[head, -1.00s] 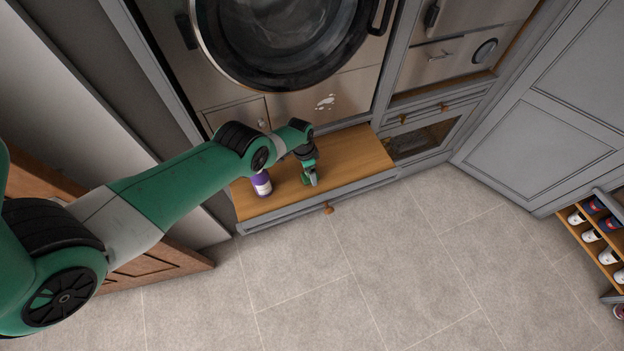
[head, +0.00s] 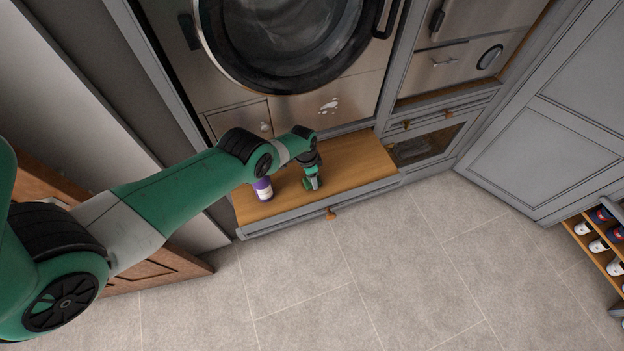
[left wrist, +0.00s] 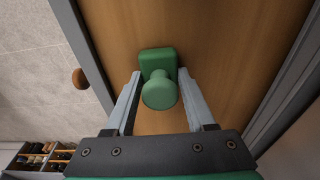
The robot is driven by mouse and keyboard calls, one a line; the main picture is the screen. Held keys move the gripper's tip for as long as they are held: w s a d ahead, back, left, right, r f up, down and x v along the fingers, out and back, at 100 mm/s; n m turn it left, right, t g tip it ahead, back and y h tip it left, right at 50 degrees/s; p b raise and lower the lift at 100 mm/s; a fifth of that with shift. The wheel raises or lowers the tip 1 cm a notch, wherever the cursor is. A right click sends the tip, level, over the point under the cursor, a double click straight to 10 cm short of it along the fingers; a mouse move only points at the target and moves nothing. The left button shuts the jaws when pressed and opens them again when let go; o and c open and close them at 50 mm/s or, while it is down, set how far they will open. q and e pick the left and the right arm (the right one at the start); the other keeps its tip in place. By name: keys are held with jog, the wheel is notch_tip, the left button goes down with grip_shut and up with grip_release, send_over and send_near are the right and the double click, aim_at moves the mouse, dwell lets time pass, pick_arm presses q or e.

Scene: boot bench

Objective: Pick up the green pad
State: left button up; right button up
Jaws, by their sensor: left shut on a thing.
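The green pad (left wrist: 158,60) lies on the wooden bench top, with a round green knob standing up from it toward the camera in the left wrist view. My left gripper (left wrist: 158,86) has its two pale fingers on either side of the knob and is shut on it. In the head view my left gripper (head: 312,183) reaches down to the bench, and the pad (head: 308,185) shows only as a small green patch at its tips. The pad appears to rest on the wood. My right gripper is not in view.
A purple bottle with a white label (head: 263,188) stands on the wooden bench (head: 352,160), left of my gripper. The washing machine (head: 290,40) with white spots on its lower panel rises behind. A shoe rack (head: 592,245) is at far right. The bench's right part is clear.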

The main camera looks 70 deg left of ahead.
pick_arm(q)
jog(key=shift+r, duration=0.1)
notch_tip(320, 180, up, 10)
jog(key=p, duration=1)
